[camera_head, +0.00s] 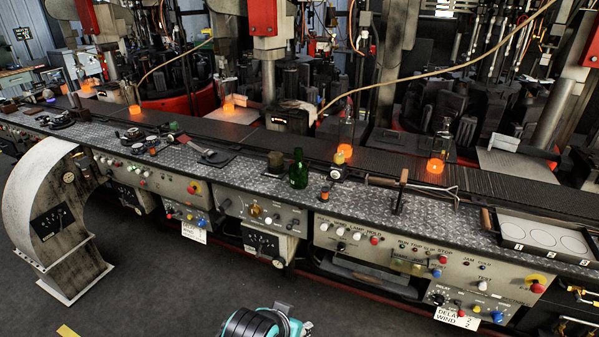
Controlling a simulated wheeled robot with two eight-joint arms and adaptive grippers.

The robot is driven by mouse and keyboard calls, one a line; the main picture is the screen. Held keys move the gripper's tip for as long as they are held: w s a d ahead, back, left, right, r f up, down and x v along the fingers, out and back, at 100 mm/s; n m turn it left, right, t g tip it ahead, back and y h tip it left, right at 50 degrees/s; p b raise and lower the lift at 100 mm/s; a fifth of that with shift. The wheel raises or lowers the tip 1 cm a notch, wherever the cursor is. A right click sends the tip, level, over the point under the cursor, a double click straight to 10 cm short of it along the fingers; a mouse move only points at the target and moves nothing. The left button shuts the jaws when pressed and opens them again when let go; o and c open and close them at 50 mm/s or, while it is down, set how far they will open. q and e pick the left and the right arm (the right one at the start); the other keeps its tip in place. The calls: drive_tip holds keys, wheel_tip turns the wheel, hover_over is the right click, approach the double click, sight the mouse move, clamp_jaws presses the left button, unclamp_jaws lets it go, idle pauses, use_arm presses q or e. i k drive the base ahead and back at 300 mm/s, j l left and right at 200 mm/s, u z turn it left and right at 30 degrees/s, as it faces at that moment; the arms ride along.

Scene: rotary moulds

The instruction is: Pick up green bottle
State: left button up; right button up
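A green glass bottle (298,170) stands upright near the middle of the metal-plated shelf (345,189), above the control panels. Nothing touches it from above and its full height shows. Neither my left gripper nor my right gripper can be made out in the head view.
A small dark block (275,162) stands just left of the bottle. To the right are a small yellow-topped item (339,158), a T-handled tool (400,190) and a tray (496,228) with numbered circles. Behind runs a dark conveyor (385,168) with glowing orange pieces (435,166).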

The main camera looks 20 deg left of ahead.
sight(298, 171)
drive_tip(key=i+l, duration=0.1)
drive_tip(key=i, duration=0.3)
drive_tip(key=i+l, duration=0.1)
drive_tip(key=i, duration=0.35)
